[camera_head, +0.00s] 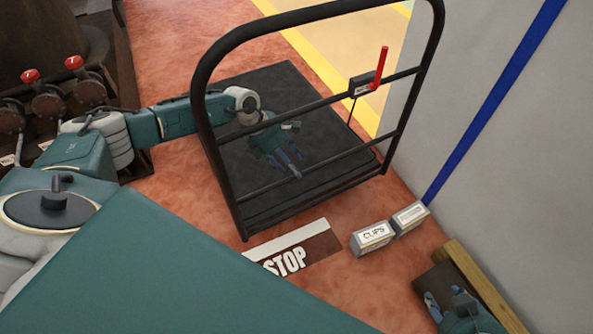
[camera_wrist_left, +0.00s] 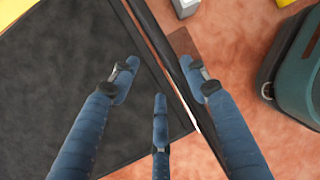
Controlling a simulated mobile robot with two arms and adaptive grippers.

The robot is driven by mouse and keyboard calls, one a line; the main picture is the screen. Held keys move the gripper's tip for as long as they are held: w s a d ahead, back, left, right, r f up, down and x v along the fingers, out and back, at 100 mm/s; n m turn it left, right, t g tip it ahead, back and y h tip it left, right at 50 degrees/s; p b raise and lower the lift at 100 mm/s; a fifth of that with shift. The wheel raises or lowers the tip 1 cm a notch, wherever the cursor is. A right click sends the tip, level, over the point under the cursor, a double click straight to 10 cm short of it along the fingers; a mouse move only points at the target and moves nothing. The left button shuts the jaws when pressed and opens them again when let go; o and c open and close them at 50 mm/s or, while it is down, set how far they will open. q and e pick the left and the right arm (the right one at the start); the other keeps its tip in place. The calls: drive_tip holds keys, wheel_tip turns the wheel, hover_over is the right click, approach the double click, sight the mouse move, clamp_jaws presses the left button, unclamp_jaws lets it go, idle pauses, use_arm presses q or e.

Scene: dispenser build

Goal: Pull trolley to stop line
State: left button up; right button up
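The trolley has a black flat platform (camera_head: 275,85) and a tall black tube handle (camera_head: 207,115) with two crossbars. A red lever (camera_head: 380,68) stands on the upper crossbar. The stop line, a white and brown floor plate marked STOP (camera_head: 318,247), lies just in front of the trolley's near edge. My left gripper (camera_head: 285,163) is over the platform, seen through the handle. In the left wrist view its blue fingers (camera_wrist_left: 162,90) are spread and empty, with a dark bar passing near the right finger; contact cannot be told. My right gripper (camera_head: 447,300) is partly cut off at bottom right, fingers apart.
Two small boxes, one marked CLIPS (camera_head: 372,237), stand on the floor right of the stop plate. A grey wall (camera_head: 520,150) with a blue stripe bounds the right. A wooden beam (camera_head: 480,285) lies near my right gripper. Red-knobbed levers (camera_head: 75,63) stand at left.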

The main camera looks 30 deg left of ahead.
use_arm(q)
drive_tip(key=v, duration=0.4)
drive_tip(key=shift+d+r, duration=0.15)
drive_tip(key=shift+d, duration=0.15)
idle(0.4)
